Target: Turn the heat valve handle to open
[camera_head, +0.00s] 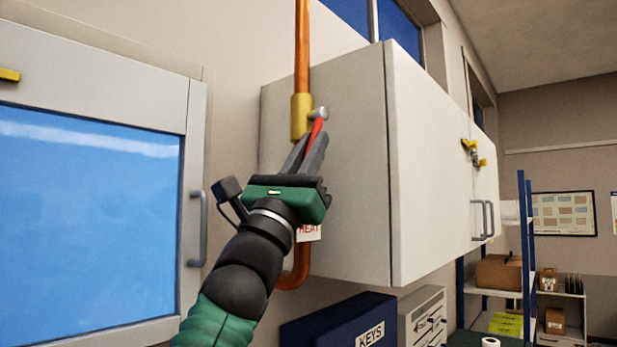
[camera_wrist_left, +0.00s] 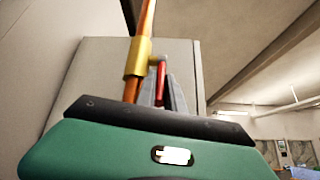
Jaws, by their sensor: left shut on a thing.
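The heat valve has a brass body (camera_head: 301,115) on a vertical copper pipe (camera_head: 302,45) and a red handle (camera_head: 317,127) below a grey round knob. The brass body also shows in the left wrist view (camera_wrist_left: 138,58), with the red handle (camera_wrist_left: 161,84) beside it. My left gripper (camera_head: 314,145) is shut on the red handle, which runs roughly along the pipe, slightly tilted. The fingers hide the handle's lower part. A white tag reading HEAT (camera_head: 309,231) hangs below, partly behind the gripper. My right gripper is not in view.
A white wall cabinet (camera_head: 420,170) stands close right of the valve. A blue-glazed panel with a grey handle (camera_head: 196,228) is at left. A dark blue KEYS box (camera_head: 335,322) sits below. Shelving (camera_head: 500,290) stands farther back at right.

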